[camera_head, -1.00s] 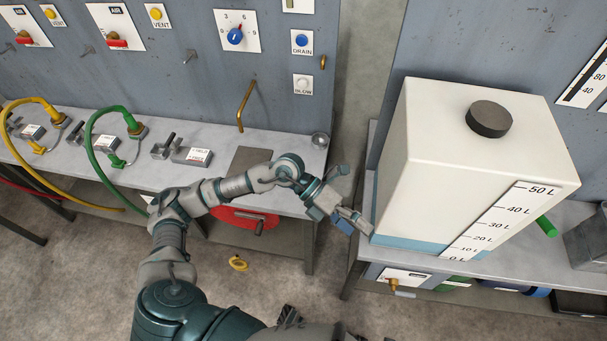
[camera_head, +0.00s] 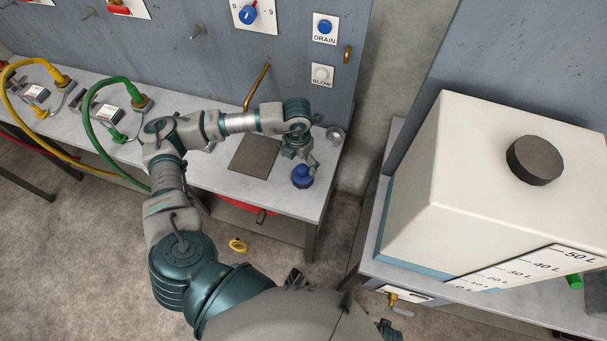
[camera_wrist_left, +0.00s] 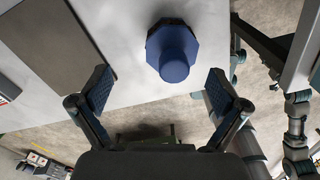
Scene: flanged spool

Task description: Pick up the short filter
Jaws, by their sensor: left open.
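The short filter, which I take to be the dark blue piece (camera_head: 302,177) with an octagonal flange and a round knob-like end, stands near the front right corner of the left bench. In the left wrist view the filter (camera_wrist_left: 172,52) lies ahead of the fingers, slightly right of centre. My left gripper (camera_head: 308,160) is just above and behind it in the head view, partly hidden by its wrist. Its two fingers (camera_wrist_left: 160,88) are spread wide, with nothing between the tips.
A dark flat plate (camera_head: 255,156) lies on the bench (camera_head: 220,178) left of the filter. A bent brass pipe (camera_head: 257,88) and a small metal cup (camera_head: 335,134) are behind. A large white tank (camera_head: 455,190) stands right, across a floor gap.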

